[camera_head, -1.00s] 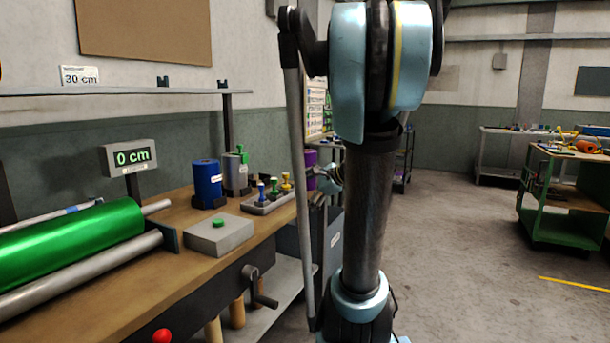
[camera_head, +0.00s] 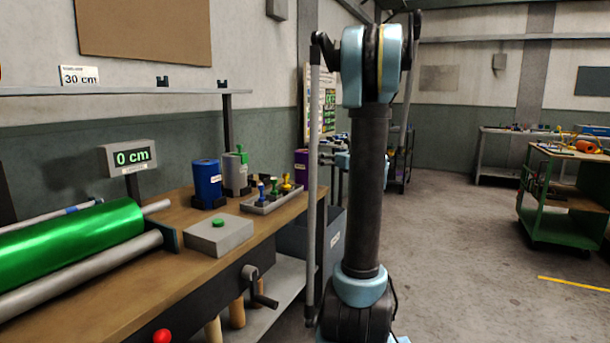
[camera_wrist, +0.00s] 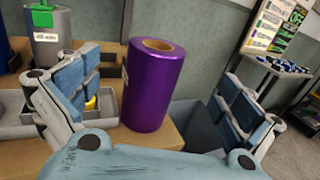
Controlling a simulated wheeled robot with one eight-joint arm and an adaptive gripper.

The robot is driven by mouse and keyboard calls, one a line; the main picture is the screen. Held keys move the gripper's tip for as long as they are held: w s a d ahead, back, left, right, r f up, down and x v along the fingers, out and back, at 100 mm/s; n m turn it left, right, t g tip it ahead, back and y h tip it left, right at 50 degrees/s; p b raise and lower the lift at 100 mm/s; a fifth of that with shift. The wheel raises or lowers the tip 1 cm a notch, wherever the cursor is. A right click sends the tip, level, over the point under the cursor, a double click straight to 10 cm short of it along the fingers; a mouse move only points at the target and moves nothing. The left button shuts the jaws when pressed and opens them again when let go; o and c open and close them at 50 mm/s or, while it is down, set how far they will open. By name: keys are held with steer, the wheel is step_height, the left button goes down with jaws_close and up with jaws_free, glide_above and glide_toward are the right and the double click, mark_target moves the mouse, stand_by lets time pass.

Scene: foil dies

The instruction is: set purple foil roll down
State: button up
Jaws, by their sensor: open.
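The purple foil roll (camera_wrist: 152,88) stands upright on the bench near its right end in the wrist view, with a cardboard core at its top. It also shows in the head view (camera_head: 301,166), partly hidden behind my arm. My gripper (camera_wrist: 160,100) is open, with one finger pad on each side of the roll and visible gaps between pads and roll.
A blue roll (camera_head: 207,180), a grey canister with a green top (camera_head: 235,172) and a tray of colored stamps (camera_head: 272,199) stand on the bench. A grey bin (camera_head: 292,236) is beside the bench end. A green roll (camera_head: 70,243) lies at left.

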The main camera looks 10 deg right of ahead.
steer(key=shift+f+x, duration=0.15)
steer(key=shift+x, duration=3.05)
steer(key=shift+f+x, duration=0.15)
steer(key=shift+x, duration=3.1)
steer(key=shift+s+a, duration=0.1)
steer(key=shift+a, duration=0.05)
steer(key=shift+c, duration=0.2)
steer(key=c, duration=2.1)
steer(key=shift+r, duration=0.1)
